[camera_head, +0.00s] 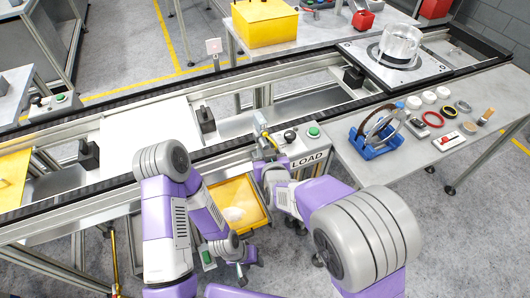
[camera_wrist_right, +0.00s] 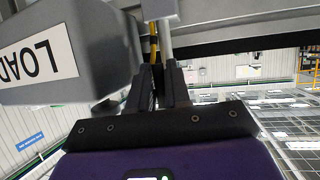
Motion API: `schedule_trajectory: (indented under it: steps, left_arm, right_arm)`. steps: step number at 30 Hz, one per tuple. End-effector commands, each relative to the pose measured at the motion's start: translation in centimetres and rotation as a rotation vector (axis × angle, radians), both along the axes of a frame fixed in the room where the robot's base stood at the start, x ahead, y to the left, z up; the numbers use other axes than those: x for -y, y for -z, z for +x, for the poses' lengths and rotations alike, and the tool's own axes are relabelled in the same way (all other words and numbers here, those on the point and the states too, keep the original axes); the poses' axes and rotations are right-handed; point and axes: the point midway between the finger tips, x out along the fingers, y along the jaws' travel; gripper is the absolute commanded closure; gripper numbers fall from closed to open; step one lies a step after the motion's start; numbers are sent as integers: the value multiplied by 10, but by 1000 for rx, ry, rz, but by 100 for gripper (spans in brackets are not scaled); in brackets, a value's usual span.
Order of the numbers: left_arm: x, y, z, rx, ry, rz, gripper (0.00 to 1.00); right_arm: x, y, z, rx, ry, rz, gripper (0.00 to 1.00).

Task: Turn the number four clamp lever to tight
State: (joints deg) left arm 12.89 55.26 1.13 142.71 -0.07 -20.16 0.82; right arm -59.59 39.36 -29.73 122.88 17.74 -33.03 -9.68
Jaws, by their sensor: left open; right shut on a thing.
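My right gripper (camera_head: 268,147) is at the conveyor's front rail, just left of the LOAD control box (camera_head: 306,161). In the right wrist view the right gripper (camera_wrist_right: 164,85) has its dark fingers shut on a thin grey upright bar, which looks like the clamp lever (camera_wrist_right: 167,40). A small grey lever-like part (camera_head: 260,121) stands above this gripper in the head view. No number four marking is readable, and the lever's tight position cannot be told. My left gripper (camera_head: 243,272) is open and low, below the yellow bin, away from the lever.
The LOAD box is close beside the right gripper in the wrist view (camera_wrist_right: 60,55). A yellow bin (camera_head: 251,217) hangs below the rail. A white plate (camera_head: 150,132) and black blocks sit along the conveyor. The right bench (camera_head: 375,170) holds a blue rack (camera_head: 374,143) and several rings.

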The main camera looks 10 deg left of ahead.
Motion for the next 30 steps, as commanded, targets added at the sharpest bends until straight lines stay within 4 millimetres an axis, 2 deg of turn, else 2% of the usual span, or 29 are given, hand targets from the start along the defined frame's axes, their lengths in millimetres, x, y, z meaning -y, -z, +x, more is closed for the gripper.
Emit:
schedule_trajectory:
  steps: [7, 8, 11, 12, 22, 30]
  left_arm:
    - [0, 0, 0, 0, 0, 0, 57]
    - [0, 0, 0, 0, 0, 0, 57]
    - [0, 0, 0, 0, 0, 0, 57]
    - [0, 0, 0, 0, 0, 0, 57]
    - [0, -2, 0, 0, 0, 0, 57]
    - [0, -15, 0, 0, 0, 0, 57]
  right_arm:
    - [1, 0, 1, 2, 2, 1, 100]
    - [1, 0, 1, 1, 3, 2, 80]
    - [1, 0, 1, 0, 2, 2, 64]
    - [1, 0, 1, 0, 2, 2, 62]
    - [2, -3, -4, -1, 0, 2, 62]
    - [17, -22, -40, -1, 1, 4, 62]
